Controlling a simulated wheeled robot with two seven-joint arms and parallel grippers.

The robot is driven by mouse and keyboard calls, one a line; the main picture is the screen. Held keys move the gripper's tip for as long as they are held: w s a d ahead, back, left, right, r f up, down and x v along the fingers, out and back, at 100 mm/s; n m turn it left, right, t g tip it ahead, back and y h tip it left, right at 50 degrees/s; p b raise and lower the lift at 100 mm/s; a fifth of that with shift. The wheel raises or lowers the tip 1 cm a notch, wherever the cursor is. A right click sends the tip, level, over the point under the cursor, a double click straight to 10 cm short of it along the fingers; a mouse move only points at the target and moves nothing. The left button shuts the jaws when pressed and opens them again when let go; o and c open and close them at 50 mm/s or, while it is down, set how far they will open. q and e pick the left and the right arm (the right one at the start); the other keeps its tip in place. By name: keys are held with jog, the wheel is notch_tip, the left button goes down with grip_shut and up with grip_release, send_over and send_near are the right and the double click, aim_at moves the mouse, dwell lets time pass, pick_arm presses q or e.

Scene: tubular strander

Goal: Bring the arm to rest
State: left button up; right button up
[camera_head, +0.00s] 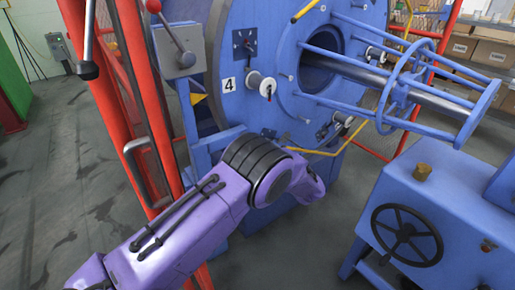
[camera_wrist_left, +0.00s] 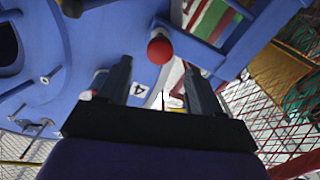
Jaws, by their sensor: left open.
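My left arm (camera_head: 190,215) is purple and comes in from the lower left in the head view, in front of the blue machine (camera_head: 290,110). Its gripper is hidden in that view. In the left wrist view the two dark fingers of my left gripper (camera_wrist_left: 155,68) are apart, with nothing seen held between them. A red ball knob (camera_wrist_left: 160,50) shows beyond the fingertips; I cannot tell the exact distance. In the head view a lever with a red knob (camera_head: 153,6) stands on a grey box (camera_head: 178,50). My right gripper is out of view.
Red frame posts (camera_head: 112,110) stand left of the machine. A blue tubular cage (camera_head: 400,90) juts out at the right. A blue cabinet (camera_head: 430,190) with a black handwheel (camera_head: 407,235) stands lower right. Open floor (camera_head: 65,170) lies at the left.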

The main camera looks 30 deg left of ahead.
pick_arm(q)
jog(key=shift+v, duration=1.65)
